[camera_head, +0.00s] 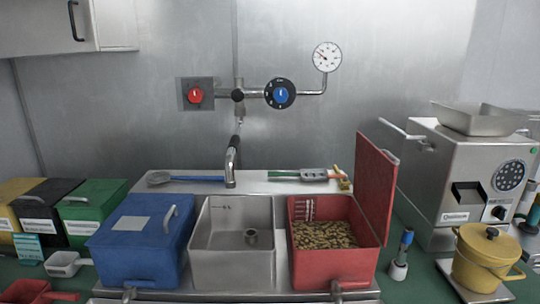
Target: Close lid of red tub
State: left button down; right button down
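The red tub (325,269) stands right of centre at the front of the steel counter. It is filled with light brown beans or pellets (324,235). Its red lid (376,188) is open and stands nearly upright along the tub's right side, leaning slightly. A small metal fitting (338,290) shows at the tub's front bottom edge. Neither of my grippers is in the head view.
An open, mostly empty steel tub (232,268) and a closed blue tub (140,266) stand to the left. A grinder machine (442,180), a yellow pot (486,262) and a blue-handled tool (404,246) stand right of the lid. A faucet (232,165) rises behind.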

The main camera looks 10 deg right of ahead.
aim_at(376, 174)
jog(key=l+u, duration=0.1)
jog(key=l, duration=0.5)
jog(key=k+l, duration=0.1)
jog(key=l, duration=0.5)
jog(key=k+l+u, duration=0.15)
jog(key=l, duration=1.05)
jog(key=k+u, duration=0.05)
